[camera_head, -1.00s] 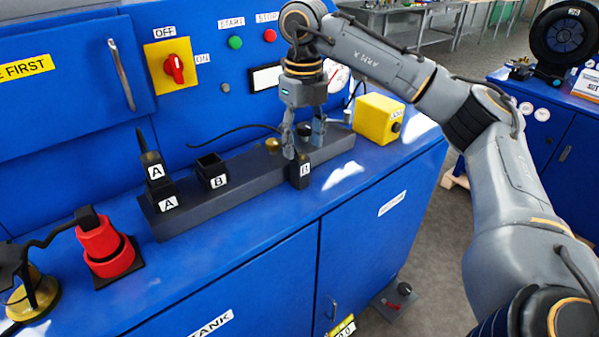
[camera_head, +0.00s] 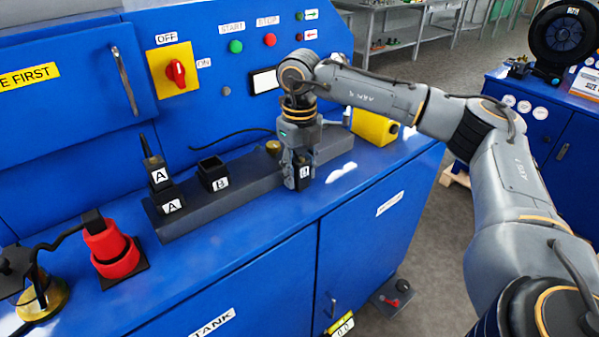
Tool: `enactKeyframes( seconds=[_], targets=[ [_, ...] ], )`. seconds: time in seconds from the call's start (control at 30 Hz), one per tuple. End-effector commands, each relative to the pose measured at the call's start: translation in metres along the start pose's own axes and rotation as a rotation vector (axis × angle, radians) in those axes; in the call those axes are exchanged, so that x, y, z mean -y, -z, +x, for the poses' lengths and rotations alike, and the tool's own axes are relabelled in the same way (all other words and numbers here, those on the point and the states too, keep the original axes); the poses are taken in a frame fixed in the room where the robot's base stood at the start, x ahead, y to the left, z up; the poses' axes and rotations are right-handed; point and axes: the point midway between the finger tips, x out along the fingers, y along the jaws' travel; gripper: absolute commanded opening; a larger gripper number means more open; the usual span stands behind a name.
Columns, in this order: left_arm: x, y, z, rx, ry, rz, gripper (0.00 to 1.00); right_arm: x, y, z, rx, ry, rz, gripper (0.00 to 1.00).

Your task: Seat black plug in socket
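The black plug (camera_head: 304,183) with a white B label stands upright at the front right of the dark socket strip. My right gripper (camera_head: 302,176) points down over it, with its fingers around its upper part. Whether the fingers press on the plug cannot be told. The black socket B (camera_head: 213,184) is an open square box on the strip, left of the gripper, and looks empty. Another black plug A (camera_head: 155,165) stands in or on socket A (camera_head: 169,203) at the strip's left end. My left gripper is not in view.
The dark strip (camera_head: 240,195) lies on the blue bench top. A red plug-like part (camera_head: 108,250) on a black base and a brass part (camera_head: 42,298) stand at the left. A yellow box (camera_head: 372,127) stands right of the strip. A black cable lies behind.

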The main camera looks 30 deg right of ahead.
Motion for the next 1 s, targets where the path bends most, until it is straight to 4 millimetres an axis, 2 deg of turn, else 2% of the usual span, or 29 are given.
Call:
enactKeyframes(
  seconds=[0.03, 0.17, 0.47, 0.67, 0.77, 0.87, 1.0],
  targets=[
    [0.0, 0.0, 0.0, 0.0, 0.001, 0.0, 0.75, 0.0, 0.0, 0.0, 0.0, 0.0, 0.0, 0.26],
    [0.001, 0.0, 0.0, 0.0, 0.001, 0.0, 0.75, 0.0, 0.0, 0.0, 0.0, 0.0, 0.0, 0.0],
    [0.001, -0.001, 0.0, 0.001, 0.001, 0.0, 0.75, 0.0, 0.0, -0.002, 0.001, 0.0, 0.0, 0.0],
    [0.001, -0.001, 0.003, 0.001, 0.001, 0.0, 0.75, 0.0, -0.001, -0.015, 0.003, 0.0, 0.001, 0.0],
    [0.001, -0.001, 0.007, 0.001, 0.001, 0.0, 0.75, 0.0, -0.001, -0.031, 0.005, -0.002, 0.0, 0.0],
    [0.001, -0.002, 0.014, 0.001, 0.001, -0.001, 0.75, -0.006, 0.013, -0.047, 0.006, -0.001, -0.003, 0.0],
    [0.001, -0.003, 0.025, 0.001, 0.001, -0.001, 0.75, -0.017, 0.038, -0.079, 0.008, 0.0, -0.004, 0.0]
  ],
)
